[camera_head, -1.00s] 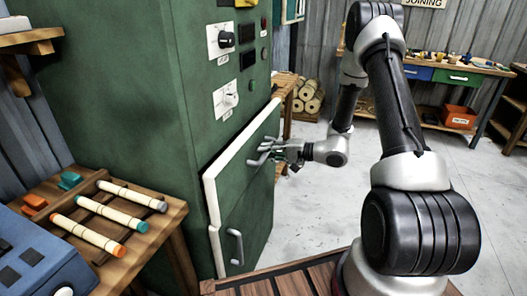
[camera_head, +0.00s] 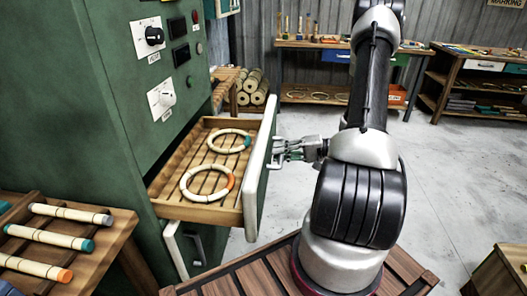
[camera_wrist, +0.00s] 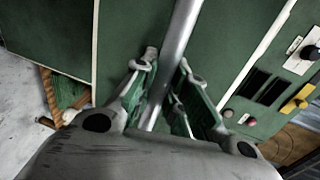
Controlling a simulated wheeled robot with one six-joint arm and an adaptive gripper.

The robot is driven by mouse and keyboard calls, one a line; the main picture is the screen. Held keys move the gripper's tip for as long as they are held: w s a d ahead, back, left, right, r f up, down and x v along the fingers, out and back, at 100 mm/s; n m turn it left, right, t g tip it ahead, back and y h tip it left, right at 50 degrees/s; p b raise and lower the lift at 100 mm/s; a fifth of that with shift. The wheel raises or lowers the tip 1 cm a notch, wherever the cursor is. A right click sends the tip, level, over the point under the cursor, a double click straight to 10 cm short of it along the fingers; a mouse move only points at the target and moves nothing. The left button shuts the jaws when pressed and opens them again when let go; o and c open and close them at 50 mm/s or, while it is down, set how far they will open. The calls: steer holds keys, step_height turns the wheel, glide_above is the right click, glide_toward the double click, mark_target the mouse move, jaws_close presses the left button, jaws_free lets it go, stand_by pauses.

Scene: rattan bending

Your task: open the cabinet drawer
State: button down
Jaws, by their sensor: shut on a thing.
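The cabinet (camera_head: 85,75) is tall and green and stands at the left in the head view. Its upper drawer (camera_head: 172,212) is pulled well out, with a slatted wooden tray inside and a green, white-edged front (camera_head: 262,165). Two cream rattan rings lie in it, one with an orange mark (camera_head: 190,194) and one with a teal mark (camera_head: 222,147). My gripper (camera_head: 283,150) is at the outer side of the drawer front. In the wrist view its fingers (camera_wrist: 160,95) are closed around the grey bar handle (camera_wrist: 180,45). The far side of the grip is hidden.
A lower compartment with a dark handle (camera_head: 197,250) sits below the drawer. A wooden rack with rattan sticks (camera_head: 48,240) stands at the left. Workbenches (camera_head: 330,47) line the back wall. Grey floor (camera_head: 440,160) is free at the right.

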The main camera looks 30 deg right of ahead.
steer(key=shift+f+v, duration=0.15)
steer(key=shift+v, duration=0.55)
steer(key=shift+f+v, duration=0.15)
steer(key=shift+v, duration=0.5)
steer(key=shift+d, duration=0.1)
steer(key=c, duration=1.4)
jaws_free()
steer(key=v, duration=1.2)
steer(key=shift+f, duration=0.1)
